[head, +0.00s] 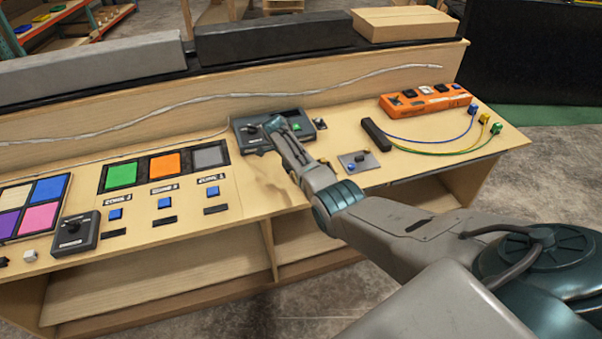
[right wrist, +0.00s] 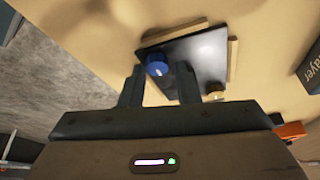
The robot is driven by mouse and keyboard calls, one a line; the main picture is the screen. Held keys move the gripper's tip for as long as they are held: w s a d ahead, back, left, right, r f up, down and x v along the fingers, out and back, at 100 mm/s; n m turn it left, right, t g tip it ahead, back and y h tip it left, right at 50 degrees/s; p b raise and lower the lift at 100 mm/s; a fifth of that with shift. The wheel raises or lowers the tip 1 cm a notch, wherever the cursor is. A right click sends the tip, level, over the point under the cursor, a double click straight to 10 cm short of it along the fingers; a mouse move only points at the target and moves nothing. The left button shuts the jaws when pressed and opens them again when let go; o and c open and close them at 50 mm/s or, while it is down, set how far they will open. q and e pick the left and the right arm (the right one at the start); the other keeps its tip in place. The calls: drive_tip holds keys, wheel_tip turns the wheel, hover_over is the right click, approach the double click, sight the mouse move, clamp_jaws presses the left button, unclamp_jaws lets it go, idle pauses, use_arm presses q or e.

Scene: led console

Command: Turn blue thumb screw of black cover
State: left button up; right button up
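The black cover (right wrist: 195,50) is a dark glossy plate between thin wooden strips in the right wrist view. The blue thumb screw (right wrist: 157,65) sits near its left edge, with a pale line on its top. In the head view the cover looks like a small grey plate (head: 371,165), with the blue screw (head: 351,168) at its front left. My right gripper (right wrist: 174,78) is open, its fingers apart and empty. The screw shows between the fingers, nearer the left one; no contact is visible. In the head view the right gripper (head: 263,127) overlaps a dark teal box. My left gripper is not in view.
The teal box (head: 307,128) stands behind and left of the cover. An orange strip (head: 425,101) lies back right. A black block (head: 376,134) with coloured cables is to the right. Buttons and coloured panels (head: 165,166) are on the left. Bare wood surrounds the cover.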

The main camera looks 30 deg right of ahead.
drive_tip(key=o, duration=0.3)
drive_tip(key=shift+r, duration=0.2)
drive_tip(key=shift+f, duration=0.1)
drive_tip(key=shift+a, duration=0.1)
drive_tip(key=b+v, duration=0.2)
drive_tip(key=v, duration=0.8)
drive_tip(key=shift+r, duration=0.45)
drive_tip(key=shift+f, duration=0.1)
